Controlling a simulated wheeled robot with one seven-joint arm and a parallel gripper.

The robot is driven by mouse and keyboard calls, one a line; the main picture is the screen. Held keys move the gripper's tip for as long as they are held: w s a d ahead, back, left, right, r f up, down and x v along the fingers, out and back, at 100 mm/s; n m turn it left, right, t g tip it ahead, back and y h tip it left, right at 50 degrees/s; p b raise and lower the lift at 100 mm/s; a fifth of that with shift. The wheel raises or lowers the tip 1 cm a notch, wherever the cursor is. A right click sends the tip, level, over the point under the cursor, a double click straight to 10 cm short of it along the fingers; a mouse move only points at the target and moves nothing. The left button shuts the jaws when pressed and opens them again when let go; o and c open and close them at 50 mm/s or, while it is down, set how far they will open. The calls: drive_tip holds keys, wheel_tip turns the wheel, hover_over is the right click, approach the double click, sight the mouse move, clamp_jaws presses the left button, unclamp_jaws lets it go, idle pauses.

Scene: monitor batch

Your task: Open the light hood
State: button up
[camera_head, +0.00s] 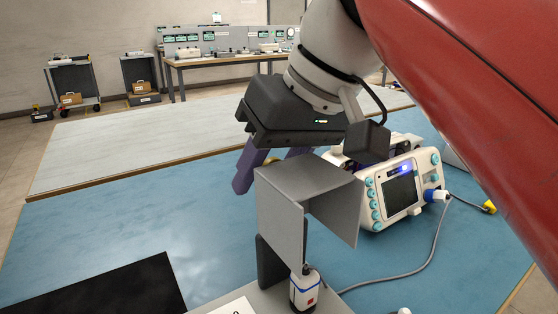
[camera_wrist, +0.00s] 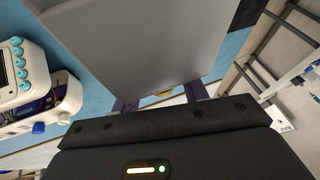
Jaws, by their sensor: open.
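The light hood (camera_head: 281,218) is a grey, folded-panel shade in the middle of the head view. It stands over a small white lamp-like device (camera_head: 304,292) with a dark upright beside it. In the wrist view a broad grey panel of the hood (camera_wrist: 150,45) fills the upper middle. My gripper (camera_head: 266,168) is behind and above the hood, with its purple fingers spread apart. The hood hides part of the right finger. In the wrist view both fingers (camera_wrist: 162,98) show at the panel's lower edge, with nothing seen held. I cannot tell whether they touch the hood.
A white monitor with teal knobs (camera_head: 400,190) stands close on the right, with a grey cable (camera_head: 432,255) running along the blue table (camera_head: 150,225). A black mat (camera_head: 115,290) lies at the front left. The left table area is clear. Carts and a bench stand far back.

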drive_tip(key=v, duration=0.7)
drive_tip(key=shift+d+r, duration=0.2)
drive_tip(key=shift+r, duration=0.2)
